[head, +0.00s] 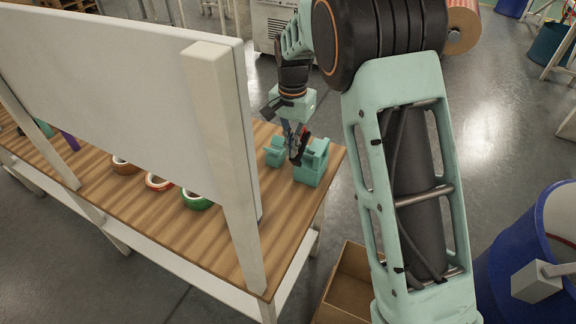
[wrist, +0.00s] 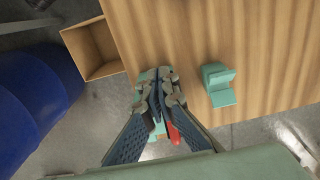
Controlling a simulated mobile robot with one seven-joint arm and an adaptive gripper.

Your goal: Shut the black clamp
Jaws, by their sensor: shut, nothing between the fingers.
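My gripper (head: 295,150) points down over the right end of the wooden table (head: 240,250). It is between a smaller teal stand (head: 274,152) and a larger teal block (head: 312,165). In the wrist view, my gripper (wrist: 158,80) has its fingers together and empty, in front of the larger block (wrist: 143,76), which they mostly hide. The smaller stand (wrist: 217,84) is clear to the right. I cannot pick out the black clamp for certain from the dark fingers. A small red part (wrist: 173,133) shows beside the fingers; I cannot tell what it belongs to.
A white panel (head: 120,90) with a post (head: 225,160) stands along the table, left of my arm. Tape rolls (head: 158,181) lie on the table behind it. An open cardboard box (wrist: 92,48) and a blue barrel (wrist: 35,100) stand off the table's end.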

